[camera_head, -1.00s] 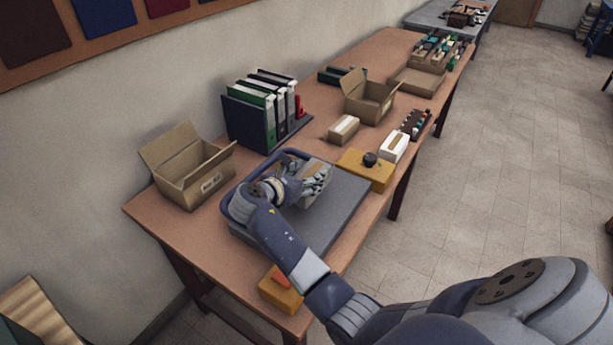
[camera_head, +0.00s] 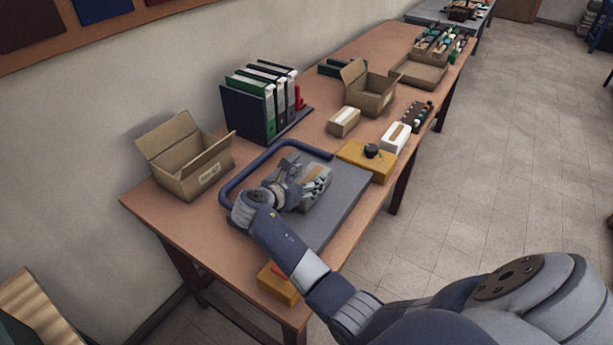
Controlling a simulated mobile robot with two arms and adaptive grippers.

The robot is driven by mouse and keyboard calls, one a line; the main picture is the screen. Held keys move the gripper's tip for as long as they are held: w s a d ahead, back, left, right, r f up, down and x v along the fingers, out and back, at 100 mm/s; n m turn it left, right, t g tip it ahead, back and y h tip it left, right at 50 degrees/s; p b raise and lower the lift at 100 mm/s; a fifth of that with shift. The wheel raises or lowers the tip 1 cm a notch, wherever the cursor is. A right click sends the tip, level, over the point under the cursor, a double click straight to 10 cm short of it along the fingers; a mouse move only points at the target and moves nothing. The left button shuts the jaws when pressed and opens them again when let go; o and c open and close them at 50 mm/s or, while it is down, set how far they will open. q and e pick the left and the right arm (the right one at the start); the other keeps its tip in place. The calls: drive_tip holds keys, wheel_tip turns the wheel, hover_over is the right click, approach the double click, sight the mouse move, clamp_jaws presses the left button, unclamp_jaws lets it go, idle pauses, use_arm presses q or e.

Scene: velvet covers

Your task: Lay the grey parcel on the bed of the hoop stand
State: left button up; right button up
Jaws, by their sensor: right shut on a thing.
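The hoop stand has a flat grey bed (camera_head: 346,202) and a blue hoop (camera_head: 256,163) along its far left side. It lies on the wooden table. The grey parcel (camera_head: 314,201) with a brown strip is over the bed, partly hidden by the fingers. My right gripper (camera_head: 316,181) reaches in from the front and is shut on the parcel. I cannot tell whether the parcel touches the bed. My left gripper is not in view.
A yellow block (camera_head: 366,161) with a black knob stands at the bed's far right end. Another yellow block (camera_head: 277,285) is at the table's front. An open carton (camera_head: 190,165) and binders (camera_head: 262,105) stand behind the hoop. Small boxes and another open carton (camera_head: 370,95) stand farther along the table.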

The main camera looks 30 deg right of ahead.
drive_tip(key=o, duration=1.5)
drive_tip(key=v, duration=1.2)
